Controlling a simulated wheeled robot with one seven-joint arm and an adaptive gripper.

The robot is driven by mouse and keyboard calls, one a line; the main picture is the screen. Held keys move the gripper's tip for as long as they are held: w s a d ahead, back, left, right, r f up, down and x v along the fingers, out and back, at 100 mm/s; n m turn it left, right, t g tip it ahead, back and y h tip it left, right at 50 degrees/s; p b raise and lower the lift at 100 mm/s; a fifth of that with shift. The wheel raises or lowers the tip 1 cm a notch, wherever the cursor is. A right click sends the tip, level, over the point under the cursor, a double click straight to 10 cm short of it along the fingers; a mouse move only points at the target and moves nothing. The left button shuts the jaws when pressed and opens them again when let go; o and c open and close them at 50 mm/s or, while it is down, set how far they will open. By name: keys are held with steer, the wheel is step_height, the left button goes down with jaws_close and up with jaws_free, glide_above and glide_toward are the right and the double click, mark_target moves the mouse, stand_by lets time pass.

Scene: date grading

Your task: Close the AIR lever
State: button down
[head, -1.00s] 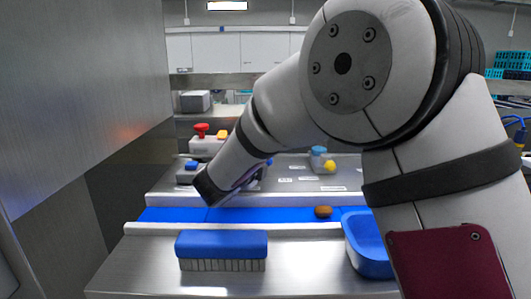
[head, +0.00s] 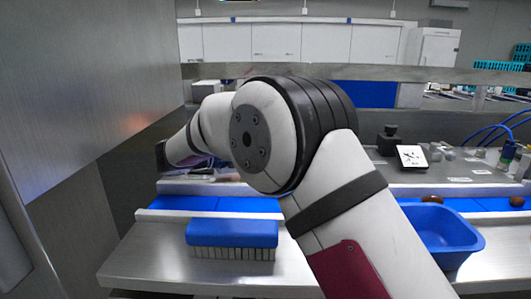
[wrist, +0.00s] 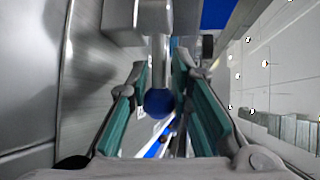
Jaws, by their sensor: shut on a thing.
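In the wrist view, a lever with a metal stem and a round blue knob (wrist: 160,102) stands between the teal-padded fingers of my gripper (wrist: 160,68). The fingers are shut on the lever, one on each side of it, with the knob on the near side. The stem runs up to a grey metal block (wrist: 155,18). No AIR label can be read. In the head view, my arm reaches to the far left, and my fingers and the lever cannot be made out there.
A blue brush (head: 232,234) lies on the steel bench's front. A blue tub (head: 440,232) stands to its right, with brown dates (head: 432,199) on the blue belt (head: 248,205) behind. A tall steel panel (head: 75,80) stands close on the left.

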steer(key=shift+f, duration=0.3)
steer(key=c, duration=1.7)
jaws_free()
steer(key=shift+r, duration=0.1)
steer(key=shift+r, duration=0.15)
